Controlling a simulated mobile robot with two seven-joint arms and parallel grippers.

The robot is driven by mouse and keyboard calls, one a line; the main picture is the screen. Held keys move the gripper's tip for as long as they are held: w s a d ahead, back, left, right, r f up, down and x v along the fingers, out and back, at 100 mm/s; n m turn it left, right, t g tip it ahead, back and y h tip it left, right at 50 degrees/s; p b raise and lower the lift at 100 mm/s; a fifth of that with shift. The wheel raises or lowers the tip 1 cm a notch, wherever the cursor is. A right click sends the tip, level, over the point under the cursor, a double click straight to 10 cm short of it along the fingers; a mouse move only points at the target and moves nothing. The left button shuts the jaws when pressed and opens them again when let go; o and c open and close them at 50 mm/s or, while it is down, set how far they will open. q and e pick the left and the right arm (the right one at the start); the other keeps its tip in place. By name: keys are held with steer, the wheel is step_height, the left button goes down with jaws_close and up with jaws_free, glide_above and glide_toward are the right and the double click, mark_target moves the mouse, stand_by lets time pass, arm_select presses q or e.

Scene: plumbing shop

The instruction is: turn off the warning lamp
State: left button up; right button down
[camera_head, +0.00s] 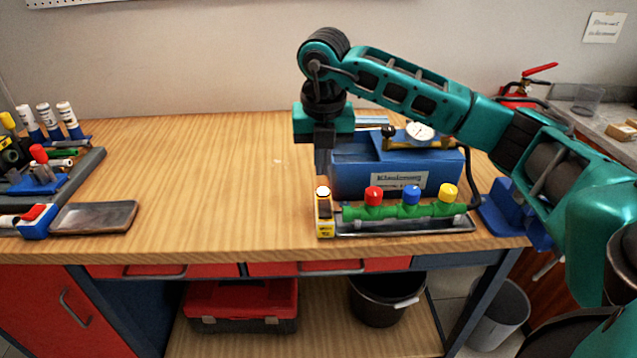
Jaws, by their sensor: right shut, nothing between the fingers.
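A small yellow box (325,225) with a pale round top (323,193) stands near the front edge of the workbench; it looks like the warning lamp. Whether it is lit I cannot tell for sure. My right gripper (323,170) points straight down just above and behind that top, shut and empty. Whether the fingertips touch it I cannot tell. My left gripper is not in view.
Right of the box, a green manifold with red (374,195), blue and yellow knobs sits in a tray (400,230). A blue case (360,170) and brass gauge (419,132) stand behind. Tool holders (45,180) are far left. The bench (220,170) between is clear.

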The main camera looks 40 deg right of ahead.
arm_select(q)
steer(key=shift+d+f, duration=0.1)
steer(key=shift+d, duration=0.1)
arm_select(e)
steer(key=shift+s+r, duration=0.15)
steer(key=shift+r, duration=2.5)
